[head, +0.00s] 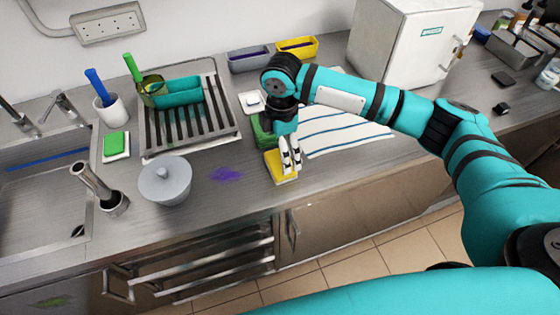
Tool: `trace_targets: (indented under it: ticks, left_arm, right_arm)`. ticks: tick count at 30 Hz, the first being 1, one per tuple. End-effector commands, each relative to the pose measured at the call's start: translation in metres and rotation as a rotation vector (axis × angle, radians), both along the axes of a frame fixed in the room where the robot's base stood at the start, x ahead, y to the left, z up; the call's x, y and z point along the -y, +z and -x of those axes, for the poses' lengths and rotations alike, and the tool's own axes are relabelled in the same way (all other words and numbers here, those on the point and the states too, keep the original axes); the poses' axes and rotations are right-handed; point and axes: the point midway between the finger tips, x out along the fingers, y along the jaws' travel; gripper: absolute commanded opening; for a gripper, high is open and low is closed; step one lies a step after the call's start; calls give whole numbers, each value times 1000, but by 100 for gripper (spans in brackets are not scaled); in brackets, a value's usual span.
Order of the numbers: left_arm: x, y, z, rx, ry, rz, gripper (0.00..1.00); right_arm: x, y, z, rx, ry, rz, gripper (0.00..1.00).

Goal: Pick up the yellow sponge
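The yellow sponge (273,168) lies near the front edge of the steel counter, left of the striped cloth. My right gripper (291,170) points down over its right part, its two white fingertips at or just above it. The fingers hide some of the sponge. A narrow gap shows between the fingers, but I cannot tell whether they grip the sponge or touch it. My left gripper is not in view.
A green object (264,134) sits right behind the sponge. A blue-striped white cloth (340,140) lies to the right. A drying rack (186,137) stands behind.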

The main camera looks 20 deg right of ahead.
Motion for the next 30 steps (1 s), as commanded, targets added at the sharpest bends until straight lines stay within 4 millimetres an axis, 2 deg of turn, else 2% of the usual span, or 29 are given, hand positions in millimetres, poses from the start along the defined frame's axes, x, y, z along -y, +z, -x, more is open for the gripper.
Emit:
trace_targets:
  ticks: [6,8,12,16,24,25,30]
  left_arm:
    - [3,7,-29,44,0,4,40]
    - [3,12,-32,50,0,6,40]
    - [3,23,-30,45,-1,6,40]
    - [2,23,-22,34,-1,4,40]
    - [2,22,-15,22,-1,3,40]
    - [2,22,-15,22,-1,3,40]
    - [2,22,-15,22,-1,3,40]
  right_arm:
    - [-1,-14,0,-1,0,-1,100]
    - [-1,-20,0,-3,0,1,100]
    - [-3,-42,0,-3,0,1,100]
    - [-3,-58,0,-2,1,1,100]
    - [-3,-63,0,0,2,0,100]
    - [-3,-63,0,0,2,0,99]
    - [-3,-63,0,0,1,0,76]
